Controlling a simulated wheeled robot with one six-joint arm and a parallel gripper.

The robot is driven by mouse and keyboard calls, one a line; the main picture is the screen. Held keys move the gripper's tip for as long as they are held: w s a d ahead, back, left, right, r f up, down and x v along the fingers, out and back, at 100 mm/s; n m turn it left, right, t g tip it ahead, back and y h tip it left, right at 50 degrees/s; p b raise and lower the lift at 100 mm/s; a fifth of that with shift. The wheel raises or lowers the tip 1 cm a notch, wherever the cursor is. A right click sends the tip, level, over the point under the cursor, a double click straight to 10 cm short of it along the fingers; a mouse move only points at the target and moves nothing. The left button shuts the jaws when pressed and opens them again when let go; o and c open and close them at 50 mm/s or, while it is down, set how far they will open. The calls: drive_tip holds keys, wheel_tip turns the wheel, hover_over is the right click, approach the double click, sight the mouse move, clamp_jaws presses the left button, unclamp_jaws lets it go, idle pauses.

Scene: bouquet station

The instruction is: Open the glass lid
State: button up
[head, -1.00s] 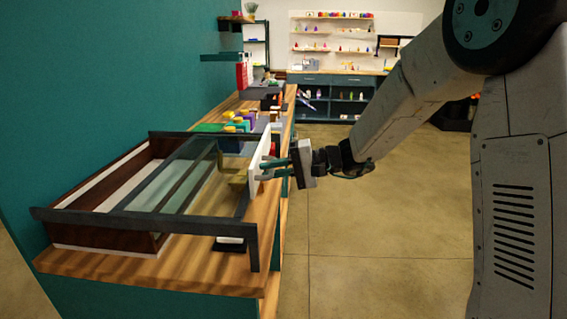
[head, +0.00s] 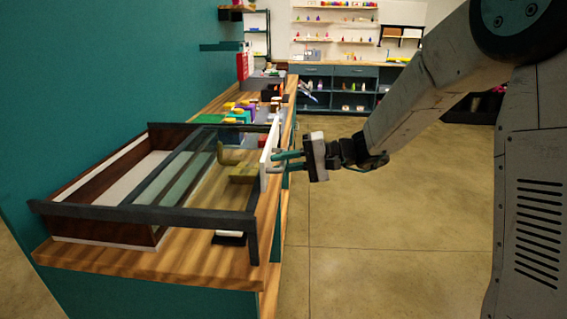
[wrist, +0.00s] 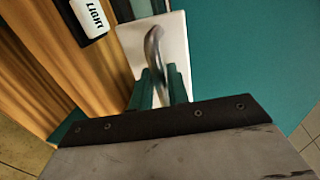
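The glass lid (head: 180,185) is a dark-framed pane on two dark rails over a brown wooden box (head: 110,225). Its left edge lies partway across the box, leaving the box's left part uncovered, and its right part reaches past the box over the counter. A white plate (head: 269,152) stands upright at its right end, with a curved metal handle (wrist: 153,48) in the wrist view. My gripper (head: 288,161) is at the handle from the right, its two teal fingers (wrist: 160,88) on either side of the metal and seemingly closed on it.
An olive object (head: 243,174) shows near the lid's right part. A black-and-white block (head: 229,238), marked LIGHT in the wrist view (wrist: 90,14), sits on the wooden counter (head: 190,258). Colourful items (head: 238,112) stand behind. The floor (head: 390,235) right of the counter is clear.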

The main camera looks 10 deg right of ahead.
drive_tip(key=v, duration=0.7)
drive_tip(key=shift+d, duration=0.25)
drive_tip(key=shift+s, duration=0.1)
drive_tip(key=s+d+f+g+h, duration=0.1)
drive_tip(key=s+f+g+h, duration=0.15)
drive_tip(key=s, duration=0.55)
drive_tip(key=s+f+g+h, duration=0.2)
drive_tip(key=s+g+h, duration=0.1)
drive_tip(key=s, duration=0.4)
drive_tip(key=s+d+r+n+t+h, duration=0.1)
drive_tip(key=s+d+h, duration=0.3)
drive_tip(key=s, duration=0.5)
drive_tip(key=s+d+r+n+t+h, duration=0.1)
drive_tip(key=s+d+r+t+h, duration=0.1)
drive_tip(key=s, duration=0.7)
drive_tip(key=d+r+h, duration=0.1)
drive_tip(key=d+h, duration=0.1)
drive_tip(key=h, duration=0.1)
drive_tip(key=shift+s+d+n+h, duration=0.25)
drive_tip(key=shift+d+n+h, duration=0.05)
drive_tip(key=shift+d+h, duration=0.05)
